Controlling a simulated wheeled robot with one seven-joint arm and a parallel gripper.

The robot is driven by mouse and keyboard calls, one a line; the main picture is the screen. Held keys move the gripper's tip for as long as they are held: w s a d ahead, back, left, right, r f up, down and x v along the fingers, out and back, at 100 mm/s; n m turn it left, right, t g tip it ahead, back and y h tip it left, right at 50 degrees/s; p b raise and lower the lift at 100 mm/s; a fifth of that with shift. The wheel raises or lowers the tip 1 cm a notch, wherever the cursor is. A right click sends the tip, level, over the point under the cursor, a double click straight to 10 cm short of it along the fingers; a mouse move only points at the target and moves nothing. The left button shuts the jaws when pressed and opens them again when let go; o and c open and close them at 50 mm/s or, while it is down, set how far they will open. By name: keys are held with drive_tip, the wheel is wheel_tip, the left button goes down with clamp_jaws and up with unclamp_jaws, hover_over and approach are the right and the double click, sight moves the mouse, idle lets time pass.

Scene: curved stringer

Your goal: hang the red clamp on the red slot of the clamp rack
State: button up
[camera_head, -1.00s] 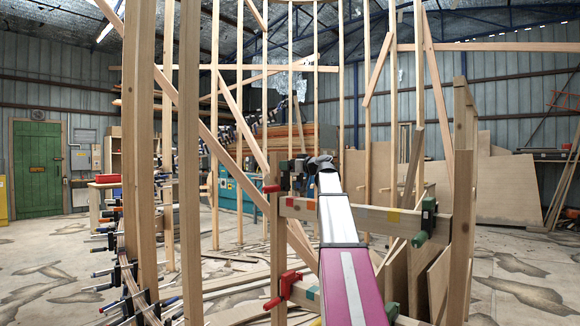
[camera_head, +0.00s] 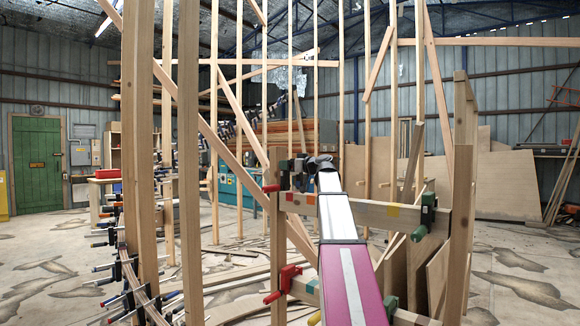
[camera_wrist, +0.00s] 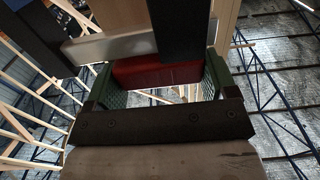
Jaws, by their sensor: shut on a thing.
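The clamp rack is a wooden frame with two posts and an upper rail (camera_head: 345,211) bearing coloured patches. A red patch (camera_head: 311,204) and a yellow patch (camera_head: 393,211) show on that rail. My gripper (camera_wrist: 160,82) has green fingers, shut on the red body of the red clamp (camera_wrist: 155,71). Its silver bar (camera_wrist: 105,46) and dark parts show beyond the fingers. In the head view my gripper (camera_head: 300,170) is near the rail's left end, partly hidden by my wrist. A red handle (camera_head: 270,188) sticks out left of the post there. I cannot tell whether the clamp touches the rail.
A green clamp (camera_head: 427,215) hangs at the upper rail's right end. Another red clamp (camera_head: 285,283) is on the lower rail at the left. Tall timber uprights (camera_head: 190,160) and a curved strip with several clamps (camera_head: 130,275) stand to the left. Plywood sheets (camera_head: 495,185) lean behind.

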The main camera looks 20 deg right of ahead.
sight(289, 173)
drive_tip(key=shift+f, duration=0.1)
drive_tip(key=shift+f, duration=1.55)
drive_tip(key=shift+f, duration=0.15)
drive_tip(key=shift+f, duration=1.4)
drive_tip(key=shift+f, duration=0.15)
drive_tip(key=shift+f, duration=0.35)
drive_tip(key=o, duration=1.3)
drive_tip(key=shift+o, duration=0.2)
